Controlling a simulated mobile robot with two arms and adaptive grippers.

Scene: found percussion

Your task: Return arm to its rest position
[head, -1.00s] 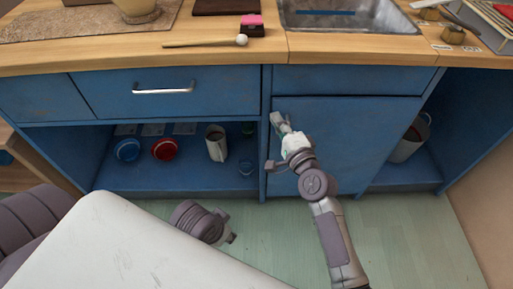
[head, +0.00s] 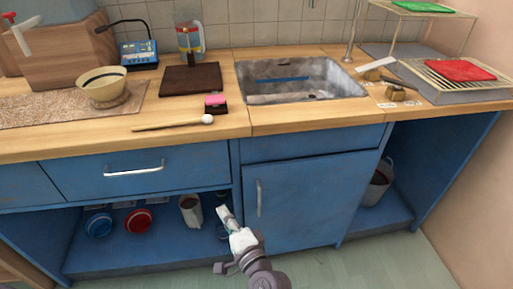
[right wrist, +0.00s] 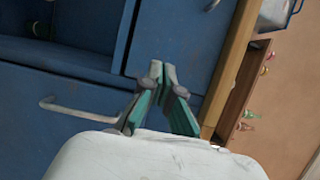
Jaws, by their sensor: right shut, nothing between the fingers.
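My right gripper (head: 222,214) is in front of the blue cabinet, near the left edge of the closed cabinet door (head: 305,200). It is shut and holds nothing. In the right wrist view its two green-sided fingers (right wrist: 157,68) meet at the tips, with blue cabinet fronts behind them. It appears apart from the door and its upright handle (head: 259,198). My left gripper is not in view.
A counter holds a mallet (head: 175,123), a bowl (head: 103,85), a dark board (head: 190,79) and a sink (head: 300,80). The open shelf at lower left holds a red lid (head: 138,220), a blue lid (head: 98,225) and a mug (head: 190,210). A bucket (head: 378,187) stands at right.

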